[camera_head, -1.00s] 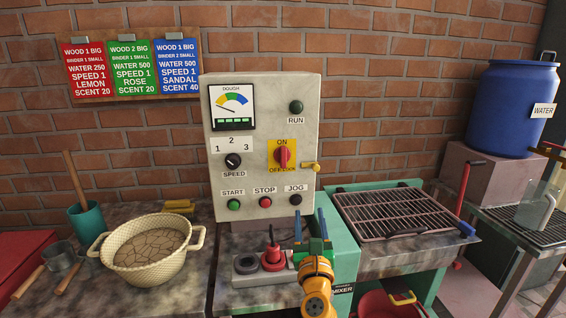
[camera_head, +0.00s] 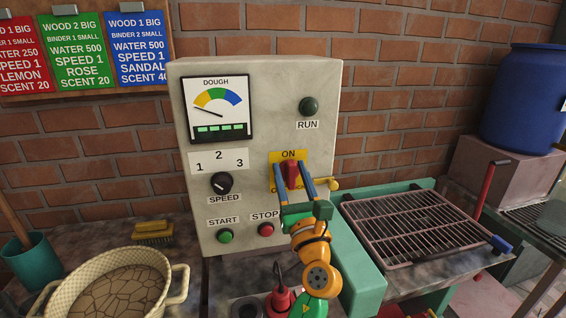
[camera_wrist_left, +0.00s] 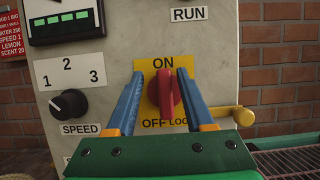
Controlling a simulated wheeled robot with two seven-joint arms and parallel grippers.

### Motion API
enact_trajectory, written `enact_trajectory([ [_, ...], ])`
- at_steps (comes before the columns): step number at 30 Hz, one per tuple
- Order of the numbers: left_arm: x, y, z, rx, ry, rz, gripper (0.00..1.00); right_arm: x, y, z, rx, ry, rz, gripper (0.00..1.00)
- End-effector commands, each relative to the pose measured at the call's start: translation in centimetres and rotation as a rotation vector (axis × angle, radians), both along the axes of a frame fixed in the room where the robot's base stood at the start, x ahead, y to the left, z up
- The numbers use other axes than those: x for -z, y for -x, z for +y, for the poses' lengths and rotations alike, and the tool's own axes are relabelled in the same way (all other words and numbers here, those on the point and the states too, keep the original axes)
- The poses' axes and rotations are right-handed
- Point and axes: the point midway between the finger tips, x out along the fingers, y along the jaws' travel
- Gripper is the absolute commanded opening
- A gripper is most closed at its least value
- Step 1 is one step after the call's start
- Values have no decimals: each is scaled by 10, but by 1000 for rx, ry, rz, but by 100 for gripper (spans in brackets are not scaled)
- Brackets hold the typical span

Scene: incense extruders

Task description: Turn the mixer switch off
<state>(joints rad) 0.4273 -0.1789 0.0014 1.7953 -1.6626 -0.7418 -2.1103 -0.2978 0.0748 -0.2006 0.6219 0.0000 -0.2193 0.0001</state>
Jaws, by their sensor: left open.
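The mixer switch (camera_head: 291,172) is a red rotary knob on a yellow plate marked ON at the top and OFF LOCK at the bottom, on the grey control box (camera_head: 255,120). Its handle stands upright, towards ON, in the left wrist view (camera_wrist_left: 167,95). My left gripper (camera_head: 290,168) is open in front of the knob, with one blue finger on each side of it. In the left wrist view the fingers (camera_wrist_left: 161,74) show a gap on both sides of the knob. Whether they touch it I cannot tell. My gripper partly hides the OFF label in the head view. My right gripper is out of view.
A yellow lever (camera_head: 332,184) sticks out just right of the switch plate. START (camera_head: 225,236) and STOP (camera_head: 266,230) buttons and the speed dial (camera_head: 221,183) are nearby. A grill rack (camera_head: 415,228) stands to the right, a dough basket (camera_head: 118,285) to the lower left.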

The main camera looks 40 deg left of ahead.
Motion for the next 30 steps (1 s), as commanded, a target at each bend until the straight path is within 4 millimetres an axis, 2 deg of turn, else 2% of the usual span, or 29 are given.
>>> enact_trajectory([
  [8,-1,0,-1,0,1,1,50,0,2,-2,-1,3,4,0],
  [12,0,0,-1,1,1,1,13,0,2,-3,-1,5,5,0],
  [14,0,0,-1,1,1,2,0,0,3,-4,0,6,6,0],
  [23,1,0,-1,1,9,-6,0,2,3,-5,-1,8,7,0],
  [30,4,1,-1,2,71,-79,0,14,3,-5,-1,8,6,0],
])
